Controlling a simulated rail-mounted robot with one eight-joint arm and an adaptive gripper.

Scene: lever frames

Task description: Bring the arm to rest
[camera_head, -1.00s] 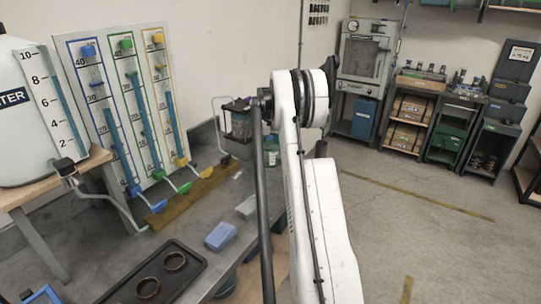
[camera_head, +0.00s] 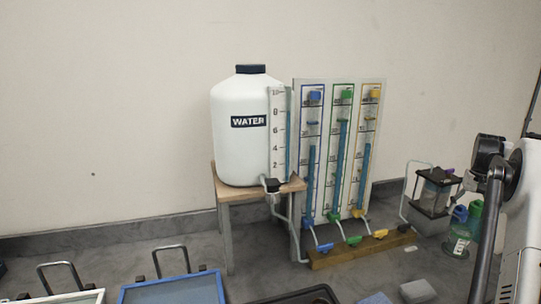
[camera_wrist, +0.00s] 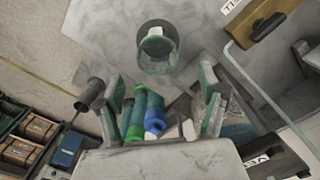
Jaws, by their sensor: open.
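My arm (camera_head: 520,225) shows at the right edge of the head view, white with dark joints, and its end is outside that view. In the wrist view my gripper (camera_wrist: 162,100) is open, its two fingers standing wide apart. Green and blue cylindrical things (camera_wrist: 143,118) show in the gap between the fingers. I cannot tell how far beyond the fingertips they are. A clear round jar (camera_wrist: 158,60) is seen past the fingers. Nothing is visibly held.
A white water tank (camera_head: 239,150) stands on a wooden stand (camera_head: 225,196). Beside it are a three-tube gauge panel (camera_head: 328,185) and blue, green and yellow levers (camera_head: 353,240). A black-framed container (camera_head: 436,192) and green-capped bottles (camera_head: 461,238) stand near my arm. A blue-edged tray (camera_head: 172,290) lies in front.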

